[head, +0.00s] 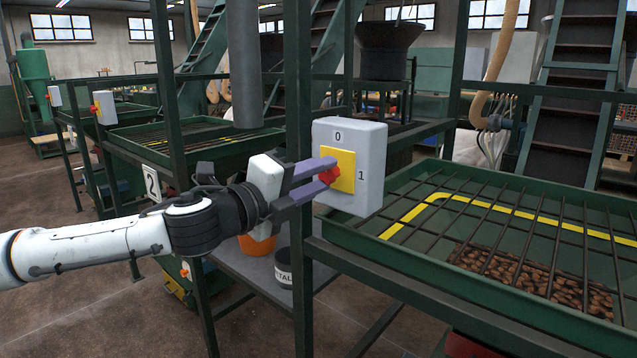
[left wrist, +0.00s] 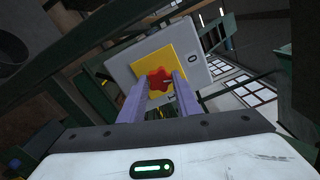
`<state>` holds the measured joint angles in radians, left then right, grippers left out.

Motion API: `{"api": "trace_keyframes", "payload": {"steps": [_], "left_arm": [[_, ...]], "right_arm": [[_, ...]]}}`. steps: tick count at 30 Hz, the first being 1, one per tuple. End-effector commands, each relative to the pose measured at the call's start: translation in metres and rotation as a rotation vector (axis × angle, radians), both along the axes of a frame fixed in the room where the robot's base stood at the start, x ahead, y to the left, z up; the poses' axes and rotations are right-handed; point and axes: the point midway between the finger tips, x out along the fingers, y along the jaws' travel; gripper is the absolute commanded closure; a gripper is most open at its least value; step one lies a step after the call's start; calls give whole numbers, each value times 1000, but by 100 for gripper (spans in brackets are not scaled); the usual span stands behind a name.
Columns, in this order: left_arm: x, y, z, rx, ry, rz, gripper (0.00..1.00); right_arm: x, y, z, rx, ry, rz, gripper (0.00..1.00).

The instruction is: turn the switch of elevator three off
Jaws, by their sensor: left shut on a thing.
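The switch box (head: 362,133) is light grey with a yellow plate (head: 343,160), marked 0 above the plate and 1 to its right. A red knob (head: 331,176) sits on the plate. My left gripper (head: 325,175) reaches in from the left and is shut on the red knob, one purple finger on each side. In the left wrist view the red knob (left wrist: 160,80) shows between the two fingers, with the yellow plate (left wrist: 181,65) and the box (left wrist: 205,78) behind it. Which mark the knob points to is hard to tell. My right gripper is not in view.
A green grated tray (head: 480,225) with brown pieces lies right of the box. A dark green post (head: 298,90) stands just left of the box. A sign with 2 (head: 152,184) and other switch boxes (head: 103,107) are farther left. A dark can (head: 283,268) stands on a shelf below.

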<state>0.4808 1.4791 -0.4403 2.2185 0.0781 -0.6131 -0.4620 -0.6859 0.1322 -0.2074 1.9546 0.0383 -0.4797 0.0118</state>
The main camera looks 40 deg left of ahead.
Motion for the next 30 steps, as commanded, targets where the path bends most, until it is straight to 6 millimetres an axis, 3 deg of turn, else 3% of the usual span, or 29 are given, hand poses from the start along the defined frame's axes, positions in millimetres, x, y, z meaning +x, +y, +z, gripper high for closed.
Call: {"api": "trace_keyframes", "payload": {"steps": [13,30], "left_arm": [[0,0,-1,-275,22,1,93],[0,0,0,-336,27,1,93]], "right_arm": [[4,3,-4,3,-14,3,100],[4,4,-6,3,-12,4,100]]}}
